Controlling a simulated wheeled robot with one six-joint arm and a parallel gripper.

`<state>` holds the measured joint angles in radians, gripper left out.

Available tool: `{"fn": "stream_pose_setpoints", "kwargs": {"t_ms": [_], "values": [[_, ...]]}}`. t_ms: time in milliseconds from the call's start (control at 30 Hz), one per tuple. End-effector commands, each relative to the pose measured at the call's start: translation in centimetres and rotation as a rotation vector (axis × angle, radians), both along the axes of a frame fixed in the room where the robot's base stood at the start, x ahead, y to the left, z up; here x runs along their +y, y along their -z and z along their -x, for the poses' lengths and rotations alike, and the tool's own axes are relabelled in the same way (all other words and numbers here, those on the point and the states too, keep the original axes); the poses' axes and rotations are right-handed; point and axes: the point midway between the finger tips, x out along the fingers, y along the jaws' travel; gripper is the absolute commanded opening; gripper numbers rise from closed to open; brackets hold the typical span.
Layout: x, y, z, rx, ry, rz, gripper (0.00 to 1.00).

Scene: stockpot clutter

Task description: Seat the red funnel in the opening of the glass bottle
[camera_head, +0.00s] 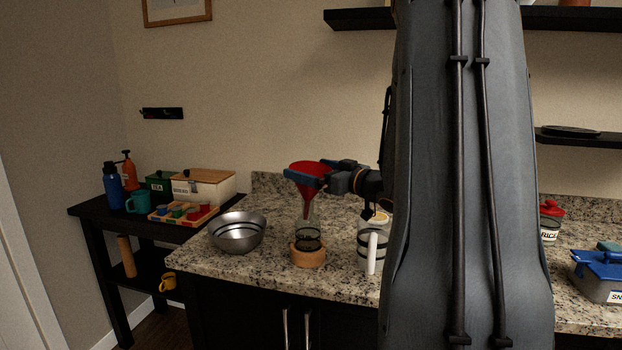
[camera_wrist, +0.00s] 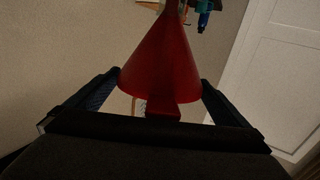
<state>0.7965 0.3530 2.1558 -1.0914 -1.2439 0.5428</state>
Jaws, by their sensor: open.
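The red funnel (camera_head: 308,185) stands upright, wide end up, above the glass bottle (camera_head: 309,230). Its narrow stem overlaps the bottle's neck and appears to be inside it; how deep I cannot tell. The clear bottle with dark bands stands in a round wooden base (camera_head: 308,256) on the counter. My gripper (camera_head: 312,172) is at the funnel's rim, coming from the right, with its jaws open. In the wrist view, the funnel (camera_wrist: 162,65) lies between the two open fingers of my gripper (camera_wrist: 160,84), its tab towards the palm.
A metal bowl (camera_head: 237,232) is left of the bottle, and a white mug (camera_head: 372,248) is close on its right. A side table (camera_head: 90,208) holds boxes, a teal mug and bottles. My arm hides part of the counter. A blue-lidded container (camera_head: 600,275) is at far right.

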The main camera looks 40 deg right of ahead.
Motion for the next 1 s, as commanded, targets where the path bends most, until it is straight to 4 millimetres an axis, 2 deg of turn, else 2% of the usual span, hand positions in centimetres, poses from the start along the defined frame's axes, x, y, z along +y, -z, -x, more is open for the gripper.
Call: {"fn": "stream_pose_setpoints", "kwargs": {"t_ms": [100, 333, 500, 567, 833, 1000], "values": [[0.14, -0.06, -0.71, -0.001, 0.000, 0.000, 1.00], [0.14, 0.01, -0.77, -0.001, 0.001, 0.001, 0.98], [0.13, 0.01, -0.75, -0.001, 0.001, 0.001, 0.70], [0.13, -0.01, -0.75, -0.001, 0.001, 0.001, 0.66], [0.15, -0.14, -0.73, -0.001, 0.000, 0.001, 0.66], [0.22, -0.89, -0.70, -0.001, -0.001, 0.001, 0.66]]}}
